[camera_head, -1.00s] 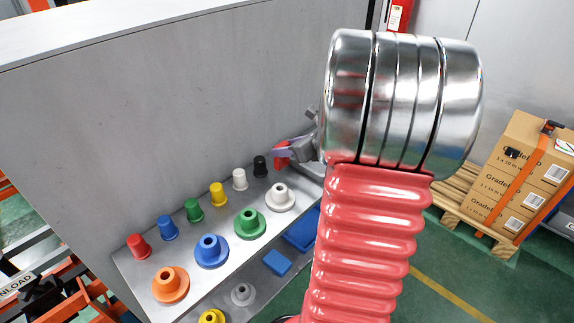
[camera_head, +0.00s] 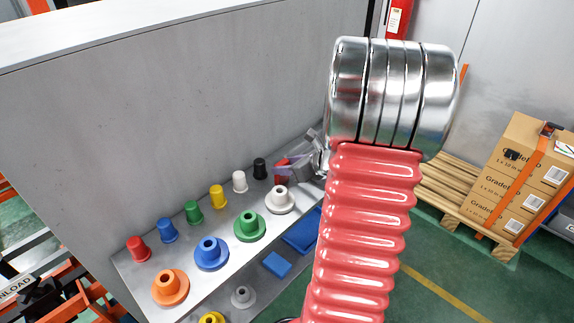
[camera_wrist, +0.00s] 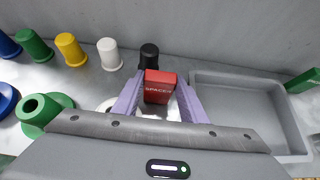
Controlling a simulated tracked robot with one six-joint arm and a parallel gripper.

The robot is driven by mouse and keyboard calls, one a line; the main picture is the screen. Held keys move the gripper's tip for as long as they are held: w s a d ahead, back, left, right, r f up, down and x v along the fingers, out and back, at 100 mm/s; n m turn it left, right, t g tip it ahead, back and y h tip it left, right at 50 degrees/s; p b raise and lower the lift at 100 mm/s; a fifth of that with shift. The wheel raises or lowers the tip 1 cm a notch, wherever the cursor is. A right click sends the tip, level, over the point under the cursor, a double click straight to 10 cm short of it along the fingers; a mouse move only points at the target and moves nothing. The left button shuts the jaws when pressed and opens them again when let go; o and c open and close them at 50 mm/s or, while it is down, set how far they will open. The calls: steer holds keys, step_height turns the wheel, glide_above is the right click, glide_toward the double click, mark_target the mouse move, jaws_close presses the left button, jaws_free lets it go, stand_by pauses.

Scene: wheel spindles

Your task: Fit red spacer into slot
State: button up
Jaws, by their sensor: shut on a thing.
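The red spacer (camera_wrist: 159,82), a small block with white lettering, is between the two purple fingers of my gripper (camera_wrist: 158,98) in the wrist view. The fingers are shut on it, and its lower part is partly hidden by my gripper body. In the head view the spacer (camera_head: 281,178) shows as a small red patch beside my gripper (camera_head: 290,168), just right of the black plug. The spacer is near the shelf surface; I cannot tell whether it touches. I cannot make out the slot clearly in either view.
A black plug (camera_wrist: 149,56) stands just behind the spacer, with a white plug (camera_wrist: 109,54) to its left. A grey tray (camera_wrist: 292,125) lies close on the right. Flanged collars, such as the green one (camera_head: 249,226), line the shelf. A grey wall (camera_head: 200,110) rises behind.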

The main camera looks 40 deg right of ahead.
steer(key=o, duration=1.1)
steer(key=shift+r, duration=0.1)
steer(key=shift+s+r, duration=0.2)
steer(key=shift+s, duration=0.1)
steer(key=v, duration=1.1)
steer(key=shift+s+r, duration=0.1)
